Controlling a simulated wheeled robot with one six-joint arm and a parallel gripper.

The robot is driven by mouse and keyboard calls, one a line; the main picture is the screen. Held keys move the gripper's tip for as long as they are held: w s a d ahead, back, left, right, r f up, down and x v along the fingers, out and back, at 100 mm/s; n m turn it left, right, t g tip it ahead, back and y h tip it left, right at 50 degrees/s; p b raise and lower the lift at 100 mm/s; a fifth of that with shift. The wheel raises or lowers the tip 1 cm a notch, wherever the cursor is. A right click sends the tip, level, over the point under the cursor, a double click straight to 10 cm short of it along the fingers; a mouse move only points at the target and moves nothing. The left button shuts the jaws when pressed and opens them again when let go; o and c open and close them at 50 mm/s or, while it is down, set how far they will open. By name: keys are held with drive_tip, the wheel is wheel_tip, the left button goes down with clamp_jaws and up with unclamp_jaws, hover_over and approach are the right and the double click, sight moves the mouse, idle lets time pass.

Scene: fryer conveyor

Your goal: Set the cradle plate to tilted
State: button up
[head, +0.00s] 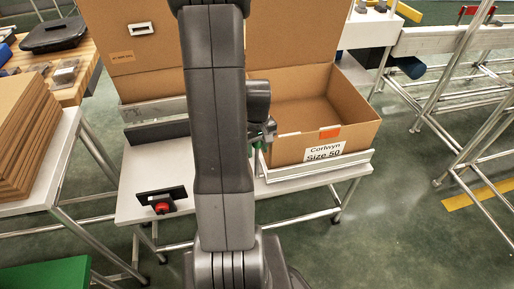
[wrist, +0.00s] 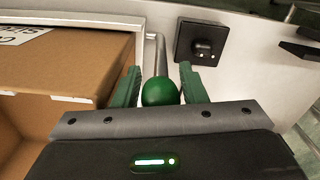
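The cradle plate's pale front lip (head: 322,170) runs along the front of an open cardboard box (head: 352,105) labelled "Corlwyn Size 50". Its lip looks roughly parallel to the table edge; I cannot tell its exact angle. A metal lever (wrist: 161,55) ends in a green ball knob (wrist: 160,92) beside the box in the wrist view. My gripper (wrist: 160,68) is open, with one green finger on each side of the knob. The gaps are small, and I cannot tell whether either finger touches it. In the head view my arm hides most of the gripper and the lever.
A black plate with a red knob (head: 162,207) sits on the white table (head: 135,172) left of my arm. A tall cardboard box (head: 140,65) stands behind. Flat cardboard (head: 25,130) is stacked at left, and metal conveyor frames (head: 440,120) stand at right.

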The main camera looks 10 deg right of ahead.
drive_tip(key=shift+c, duration=0.5)
clamp_jaws()
drive_tip(key=s+t+b, duration=0.2)
drive_tip(key=s+b, duration=0.2)
drive_tip(key=s, duration=0.2)
drive_tip(key=shift+s+f+t+b, duration=0.25)
drive_tip(key=shift+t+b, duration=0.15)
drive_tip(key=shift+d, duration=0.1)
drive_tip(key=shift+o, duration=0.5)
unclamp_jaws()
drive_tip(key=shift+r, duration=0.1)
